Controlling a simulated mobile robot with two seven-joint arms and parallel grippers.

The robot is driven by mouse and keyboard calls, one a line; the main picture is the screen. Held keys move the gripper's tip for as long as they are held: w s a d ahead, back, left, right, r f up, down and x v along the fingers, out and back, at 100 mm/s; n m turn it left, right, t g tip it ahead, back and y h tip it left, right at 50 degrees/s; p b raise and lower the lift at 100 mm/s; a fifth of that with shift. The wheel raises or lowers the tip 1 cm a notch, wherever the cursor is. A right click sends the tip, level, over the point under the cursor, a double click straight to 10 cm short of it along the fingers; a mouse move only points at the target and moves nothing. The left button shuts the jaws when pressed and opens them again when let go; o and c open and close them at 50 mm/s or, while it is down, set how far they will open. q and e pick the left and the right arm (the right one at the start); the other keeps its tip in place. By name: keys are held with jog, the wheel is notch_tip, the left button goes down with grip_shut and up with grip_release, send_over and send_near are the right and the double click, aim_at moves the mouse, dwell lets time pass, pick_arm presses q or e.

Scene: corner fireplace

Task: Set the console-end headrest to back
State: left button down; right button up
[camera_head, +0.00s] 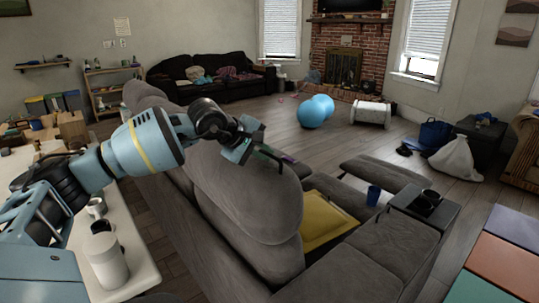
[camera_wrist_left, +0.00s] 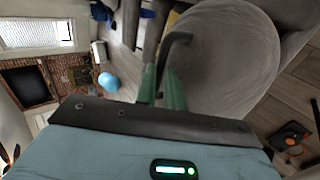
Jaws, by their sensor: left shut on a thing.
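The grey sofa headrest (camera_head: 245,205) stands upright as a large rounded cushion in the middle of the head view. In the left wrist view the same headrest (camera_wrist_left: 228,65) fills the right of the centre. My left gripper (camera_head: 262,150) is at its upper edge, shut on a dark bent handle (camera_head: 276,161). The left wrist view shows the handle (camera_wrist_left: 177,44) hooking out past my two green fingers (camera_wrist_left: 163,86), beside the cushion. Whether and where the handle joins the headrest is hidden. The console (camera_head: 424,207) is a dark block right of the seats. My right gripper is not in view.
A white table (camera_head: 134,262) with cups and a white canister (camera_head: 105,262) lies under my left arm. Open floor extends beyond the sofa.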

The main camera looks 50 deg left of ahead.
pick_arm(q)
jog(key=shift+s+a+f, duration=0.1)
jog(key=shift+s+f, duration=0.1)
jog(key=shift+s, duration=0.3)
jog(key=shift+f, duration=0.15)
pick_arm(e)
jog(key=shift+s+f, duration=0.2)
pick_arm(q)
jog(key=shift+f, duration=0.2)
jog(key=c, duration=1.7)
grip_release()
jog(key=shift+s, duration=0.15)
jog(key=shift+c, duration=0.2)
jog(key=shift+o, duration=1.3)
jog(key=shift+s+r, duration=0.15)
jog(key=shift+s, duration=0.05)
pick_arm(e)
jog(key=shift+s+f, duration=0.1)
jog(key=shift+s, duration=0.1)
pick_arm(q)
jog(key=shift+r, duration=0.15)
